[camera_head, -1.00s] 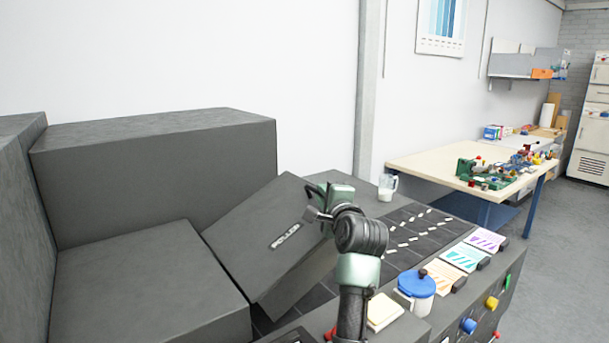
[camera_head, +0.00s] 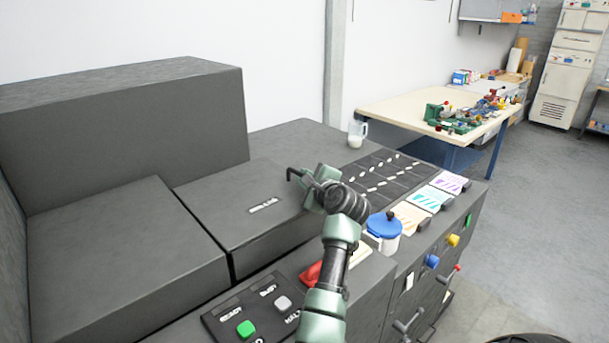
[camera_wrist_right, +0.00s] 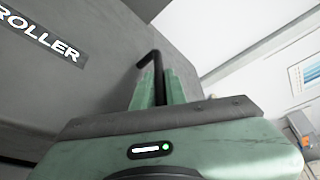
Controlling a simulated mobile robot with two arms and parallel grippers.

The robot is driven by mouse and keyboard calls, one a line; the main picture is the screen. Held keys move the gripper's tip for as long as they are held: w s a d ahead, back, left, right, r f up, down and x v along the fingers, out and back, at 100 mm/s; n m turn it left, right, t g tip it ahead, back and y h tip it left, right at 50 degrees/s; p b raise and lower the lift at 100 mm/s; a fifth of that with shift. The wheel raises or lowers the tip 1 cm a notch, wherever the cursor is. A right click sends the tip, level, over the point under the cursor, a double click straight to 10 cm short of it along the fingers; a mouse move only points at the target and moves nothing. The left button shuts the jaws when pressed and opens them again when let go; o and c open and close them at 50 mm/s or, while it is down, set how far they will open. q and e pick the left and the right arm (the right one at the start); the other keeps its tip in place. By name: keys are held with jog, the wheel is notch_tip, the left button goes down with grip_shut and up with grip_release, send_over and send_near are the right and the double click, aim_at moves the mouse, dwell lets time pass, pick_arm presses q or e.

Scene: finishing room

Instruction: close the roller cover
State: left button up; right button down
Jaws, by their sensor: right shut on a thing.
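The roller cover (camera_head: 225,198) is a dark grey panel with a white-lettered label (camera_head: 264,205). In the head view it lies down, its top about level with the grey block to its left. My right gripper (camera_head: 301,177) is at the cover's right side, shut on the cover's black bent handle (camera_head: 291,173). In the right wrist view the handle (camera_wrist_right: 154,62) runs between the green fingers (camera_wrist_right: 160,88), and the cover (camera_wrist_right: 105,60) with its ROLLER label (camera_wrist_right: 40,35) fills the left. Any gap under the cover's right edge is hidden. My left gripper is not in view.
A grey block (camera_head: 110,245) adjoins the cover on the left. A panel with a green button (camera_head: 246,329) and a red part (camera_head: 311,273) are in front. A blue-lidded pot (camera_head: 384,229), colour cards (camera_head: 429,199) and a jug (camera_head: 357,134) stand to the right.

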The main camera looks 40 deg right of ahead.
jog(key=shift+a+f, duration=0.1)
jog(key=shift+f, duration=0.2)
jog(key=c, duration=1.5)
grip_release()
jog(key=shift+o, duration=0.2)
jog(key=b+v, duration=0.1)
jog(key=v, duration=0.6)
jog(key=shift+s+b, duration=0.35)
jog(key=shift+b, duration=0.05)
jog(key=shift+r, duration=0.2)
